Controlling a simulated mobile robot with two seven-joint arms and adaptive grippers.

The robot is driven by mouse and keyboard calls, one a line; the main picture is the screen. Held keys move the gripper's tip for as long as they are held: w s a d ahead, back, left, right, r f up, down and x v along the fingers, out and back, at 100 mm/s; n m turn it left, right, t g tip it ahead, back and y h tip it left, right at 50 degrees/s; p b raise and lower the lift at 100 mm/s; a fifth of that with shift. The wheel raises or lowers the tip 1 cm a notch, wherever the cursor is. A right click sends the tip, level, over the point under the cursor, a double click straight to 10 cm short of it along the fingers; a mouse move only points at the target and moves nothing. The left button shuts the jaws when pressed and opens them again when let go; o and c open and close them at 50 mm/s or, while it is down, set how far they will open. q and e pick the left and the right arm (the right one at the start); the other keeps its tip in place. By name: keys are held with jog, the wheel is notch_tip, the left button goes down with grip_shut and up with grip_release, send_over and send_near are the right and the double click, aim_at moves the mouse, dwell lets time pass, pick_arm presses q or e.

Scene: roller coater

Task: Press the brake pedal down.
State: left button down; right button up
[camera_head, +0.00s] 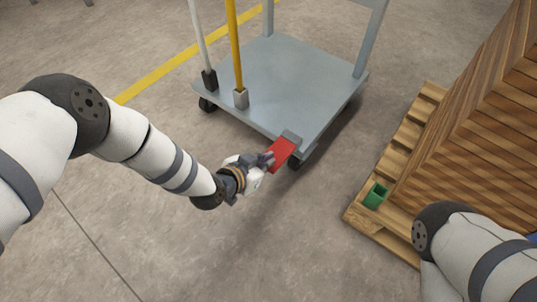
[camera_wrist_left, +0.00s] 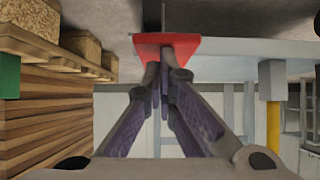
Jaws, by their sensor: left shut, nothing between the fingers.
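The red brake pedal (camera_head: 281,152) juts out from the near corner of a grey-blue platform cart (camera_head: 290,85). It tilts down toward me from a grey bracket on the cart's edge. My left gripper (camera_head: 268,161) is shut and empty, with its fingertips at the pedal's near left side. In the left wrist view the red pedal (camera_wrist_left: 185,43) is right at the tips of the closed fingers (camera_wrist_left: 163,72). I cannot tell whether they touch it. My right forearm shows at the lower right, but its gripper is out of view.
A wooden pallet (camera_head: 362,217) with stacked boards (camera_head: 480,120) stands right of the cart, with a green block (camera_head: 375,196) on it. A yellow pole (camera_head: 235,45) and a white pole (camera_head: 199,38) rise from the cart's left side. The floor in front is clear.

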pick_arm(q)
jog(key=shift+s+a+f, duration=0.15)
jog(key=shift+s+f, duration=0.1)
jog(key=shift+f, duration=0.55)
pick_arm(e)
jog(key=shift+f, duration=0.2)
pick_arm(q)
jog(key=shift+s+f, duration=0.1)
jog(key=shift+f, duration=0.05)
notch_tip(320, 180, up, 5)
jog(key=p, duration=0.3)
jog(key=s+a+p, duration=0.3)
jog(key=s+a, duration=0.3)
jog(key=s, duration=0.2)
jog(key=shift+r, duration=0.2)
pick_arm(e)
jog(key=shift+t, duration=0.6)
jog(key=r, duration=0.1)
jog(key=w+r, duration=0.1)
jog(key=r, duration=0.2)
jog(key=shift+w+a+r, duration=0.2)
jog(key=shift+a+r, duration=0.1)
jog(key=shift+r, duration=0.1)
pick_arm(q)
jog(key=shift+a, duration=0.1)
